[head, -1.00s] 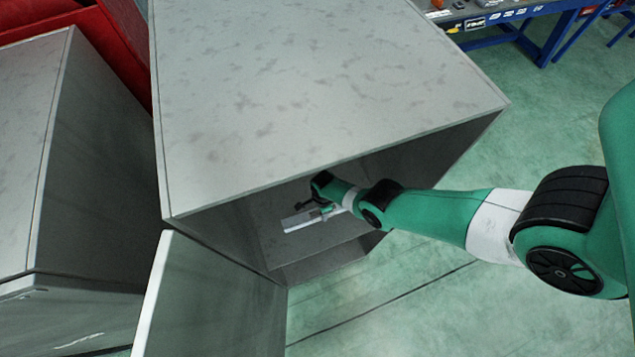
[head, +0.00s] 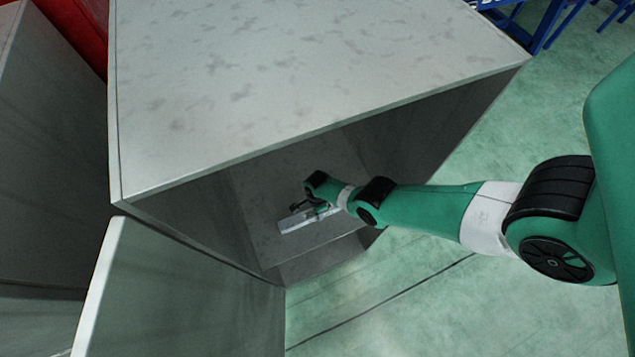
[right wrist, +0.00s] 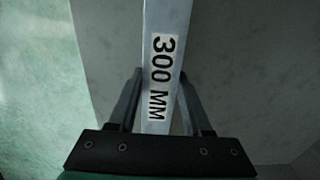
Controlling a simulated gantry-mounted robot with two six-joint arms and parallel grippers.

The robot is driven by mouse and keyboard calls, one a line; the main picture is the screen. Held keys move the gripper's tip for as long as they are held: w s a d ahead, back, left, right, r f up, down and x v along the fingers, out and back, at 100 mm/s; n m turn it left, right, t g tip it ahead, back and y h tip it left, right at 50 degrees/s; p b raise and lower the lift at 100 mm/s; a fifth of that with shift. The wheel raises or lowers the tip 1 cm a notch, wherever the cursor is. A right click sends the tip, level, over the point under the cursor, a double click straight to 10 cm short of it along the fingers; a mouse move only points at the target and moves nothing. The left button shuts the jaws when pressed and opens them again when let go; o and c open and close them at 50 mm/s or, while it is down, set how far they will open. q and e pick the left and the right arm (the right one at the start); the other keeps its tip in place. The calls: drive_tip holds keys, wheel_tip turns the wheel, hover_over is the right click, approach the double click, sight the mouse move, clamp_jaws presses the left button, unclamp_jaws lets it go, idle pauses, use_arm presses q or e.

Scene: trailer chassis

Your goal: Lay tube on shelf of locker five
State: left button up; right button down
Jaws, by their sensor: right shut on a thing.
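The tube is a light grey square bar marked "300 MM" (right wrist: 165,70); in the head view it (head: 296,223) shows inside the open locker (head: 300,80), above the shelf (head: 265,225). My right gripper (right wrist: 160,95) has a finger on each side of the tube and is shut on it. In the head view my right arm reaches into the locker from the right, and the gripper (head: 318,208) is small and partly hidden by its own wrist. I cannot tell whether the tube touches the shelf. My left gripper is not in view.
The locker's door (head: 185,295) stands open at the lower left. Another grey locker (head: 45,150) is at the far left. Green floor (head: 430,310) lies clear at the lower right, and a blue bench frame (head: 545,30) is at the top right.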

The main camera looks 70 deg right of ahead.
drive_tip(key=shift+c, duration=1.6)
unclamp_jaws()
drive_tip(key=shift+f, duration=0.1)
wheel_tip(320, 180, up, 12)
drive_tip(key=p, duration=1.2)
